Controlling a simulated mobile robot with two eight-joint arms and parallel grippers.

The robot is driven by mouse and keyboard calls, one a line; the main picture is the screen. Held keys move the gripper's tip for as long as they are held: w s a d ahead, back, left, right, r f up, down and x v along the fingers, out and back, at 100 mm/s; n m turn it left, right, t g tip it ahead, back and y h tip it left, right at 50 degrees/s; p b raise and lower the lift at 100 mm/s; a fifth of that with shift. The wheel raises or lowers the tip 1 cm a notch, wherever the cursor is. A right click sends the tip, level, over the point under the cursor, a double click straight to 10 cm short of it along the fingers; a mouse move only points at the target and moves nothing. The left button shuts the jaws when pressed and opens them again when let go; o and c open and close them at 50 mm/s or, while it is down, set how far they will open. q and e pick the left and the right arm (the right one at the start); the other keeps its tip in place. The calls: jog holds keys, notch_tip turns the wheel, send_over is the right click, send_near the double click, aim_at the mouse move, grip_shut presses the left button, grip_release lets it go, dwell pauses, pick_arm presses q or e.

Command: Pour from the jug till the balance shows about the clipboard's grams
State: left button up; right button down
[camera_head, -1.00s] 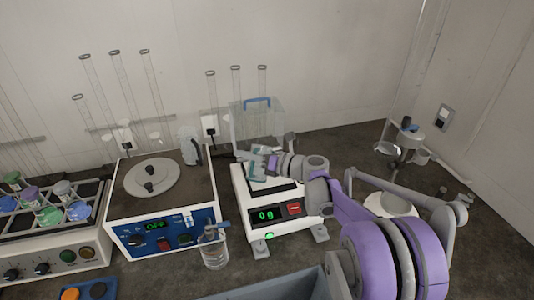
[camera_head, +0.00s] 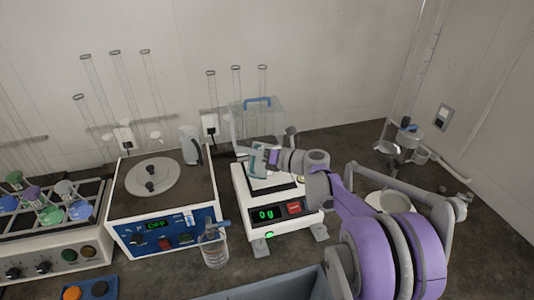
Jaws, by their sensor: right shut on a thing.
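My right gripper (camera_head: 273,159) is shut on a small pale teal vessel (camera_head: 257,162), which looks like the jug. It holds the vessel above the pan of the white balance (camera_head: 278,219); part of it is hidden by the gripper. The balance display (camera_head: 267,215) reads 0 g in green. I cannot tell whether anything is flowing from the vessel, or what stands on the pan. The clipboard is not visible to me. My left gripper is not in view.
A clear container (camera_head: 213,248) stands in front of the blue-fronted stirrer (camera_head: 163,240). A clear box with a blue handle (camera_head: 257,101) stands behind the balance. A rack of flasks (camera_head: 48,208) is at left, a white dish (camera_head: 391,201) at right. A grey bin edge (camera_head: 270,284) is in front.

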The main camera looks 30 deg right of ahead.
jog(key=shift+s+d+r, duration=0.15)
jog(key=shift+s+d, duration=0.05)
jog(key=shift+s, duration=0.05)
jog(key=shift+w+a, duration=0.1)
jog(key=shift+w, duration=0.25)
jog(key=shift+s+d+r+m, duration=0.15)
jog(key=shift+s+d+m, duration=0.05)
jog(key=shift+s+m, duration=0.1)
jog(key=shift+w+a, duration=0.1)
jog(key=shift+w, duration=0.25)
jog(key=shift+s+d+r, duration=0.2)
jog(key=shift+w, duration=0.3)
jog(key=shift+s+d+r+m+p, duration=0.1)
jog(key=shift+s+r+m+p, duration=0.1)
jog(key=shift+m+p, duration=0.1)
jog(key=shift+w, duration=0.2)
jog(key=shift+d, duration=0.1)
jog(key=shift+s, duration=0.1)
